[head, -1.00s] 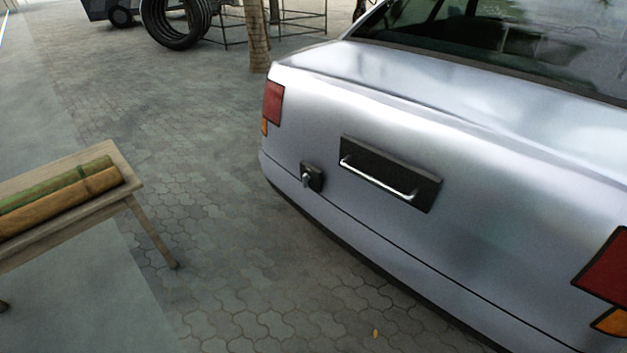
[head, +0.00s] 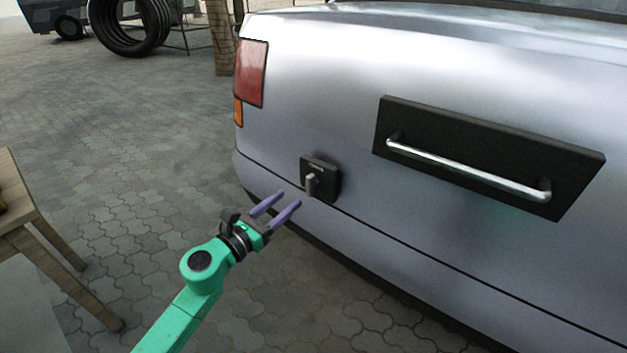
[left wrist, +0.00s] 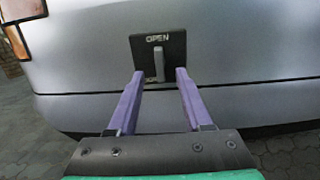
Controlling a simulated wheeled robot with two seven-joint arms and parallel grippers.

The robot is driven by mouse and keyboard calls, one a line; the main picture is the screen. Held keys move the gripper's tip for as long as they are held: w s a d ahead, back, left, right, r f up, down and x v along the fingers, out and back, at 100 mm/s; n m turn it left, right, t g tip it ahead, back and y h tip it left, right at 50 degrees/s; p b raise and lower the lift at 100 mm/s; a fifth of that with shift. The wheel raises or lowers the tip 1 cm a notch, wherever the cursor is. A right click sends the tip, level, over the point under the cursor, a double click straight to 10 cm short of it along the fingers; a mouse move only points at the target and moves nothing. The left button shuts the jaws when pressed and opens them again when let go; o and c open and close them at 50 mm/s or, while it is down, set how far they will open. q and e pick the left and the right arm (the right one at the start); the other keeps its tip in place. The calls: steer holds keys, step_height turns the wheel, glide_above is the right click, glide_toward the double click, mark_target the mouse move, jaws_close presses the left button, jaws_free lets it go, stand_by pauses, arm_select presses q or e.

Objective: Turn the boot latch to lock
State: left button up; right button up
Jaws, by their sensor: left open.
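The boot latch is a small grey knob (head: 311,183) on a black square plate (head: 326,172), low on the left of the silver car's boot. In the left wrist view the knob (left wrist: 159,64) stands upright below the word OPEN on the plate (left wrist: 174,47). Lettering at the plate's lower edge is partly hidden by a finger. My left gripper (head: 276,204) is open, its purple fingers pointing at the latch from the lower left. In the left wrist view the fingertips (left wrist: 160,76) lie on either side of the knob; contact cannot be told. My right gripper is not in view.
A black panel with a silver bar handle (head: 468,169) is on the boot to the right of the latch. A red tail light (head: 250,73) is at upper left. A wooden table (head: 40,236) stands at the left. Paving between is clear.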

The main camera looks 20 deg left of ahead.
mark_target(308, 183)
arm_select(q)
steer(key=x, duration=1)
steer(key=shift+w, duration=0.25)
steer(key=shift+c, duration=0.3)
jaws_close()
